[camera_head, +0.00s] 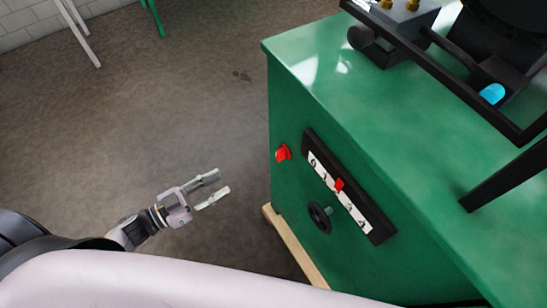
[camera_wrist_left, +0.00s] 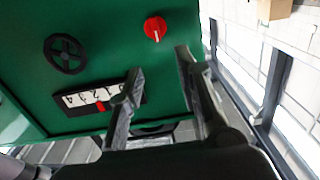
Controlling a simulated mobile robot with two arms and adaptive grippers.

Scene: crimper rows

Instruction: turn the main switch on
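The main switch looks to be the red rotary knob (camera_head: 282,153) on the side of the green cabinet (camera_head: 345,128), left of a black-framed number scale. In the left wrist view the red knob (camera_wrist_left: 155,28) shows a white line on its face, close to vertical there. My left gripper (camera_head: 218,184) is open and empty, left of the cabinet and apart from it. In the left wrist view its two fingers (camera_wrist_left: 158,72) are spread, with the knob beyond and between their tips in the picture. My right gripper is not in view.
The number scale (camera_head: 357,208) with a red pointer and a black handwheel (camera_head: 319,217) sit on the same cabinet side. Dark machinery (camera_head: 405,20) stands on the cabinet top. A wooden strip (camera_head: 293,247) runs along its base. The floor left of it is clear.

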